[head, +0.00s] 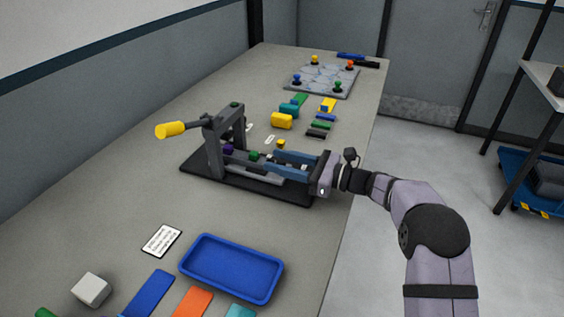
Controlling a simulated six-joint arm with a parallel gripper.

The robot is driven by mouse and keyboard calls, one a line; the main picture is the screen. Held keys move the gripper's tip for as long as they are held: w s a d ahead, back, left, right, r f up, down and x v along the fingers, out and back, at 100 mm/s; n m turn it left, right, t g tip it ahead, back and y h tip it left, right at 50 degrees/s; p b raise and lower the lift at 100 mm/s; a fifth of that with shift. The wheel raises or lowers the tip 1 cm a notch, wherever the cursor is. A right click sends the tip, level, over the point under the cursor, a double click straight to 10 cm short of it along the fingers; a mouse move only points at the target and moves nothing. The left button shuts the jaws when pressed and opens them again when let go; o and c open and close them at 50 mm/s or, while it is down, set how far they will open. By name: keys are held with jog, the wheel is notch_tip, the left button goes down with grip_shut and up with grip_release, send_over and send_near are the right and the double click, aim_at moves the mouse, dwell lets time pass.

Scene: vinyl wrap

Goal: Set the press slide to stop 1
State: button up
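The press (213,150) stands on a black base plate (200,178) on the table, with an upright grey frame and a yellow handle (170,130) sticking out to the left. A low grey slide section (255,173) runs from the frame toward the right. My gripper (270,161) reaches in from the right, low over the base. Its two blue fingers are apart, with their tips just right of the green knob. Whether they touch the slide cannot be told. Stop markings are not readable.
A blue tray (232,268), a printed card (161,241) and a grey block (91,289) lie in front. Behind the press are a yellow block (282,121), several coloured pieces and a patterned board (323,80) with pegs. The table left of the press is clear.

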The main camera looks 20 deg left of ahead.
jog(key=shift+d+b, duration=0.75)
jog(key=shift+d, duration=2.95)
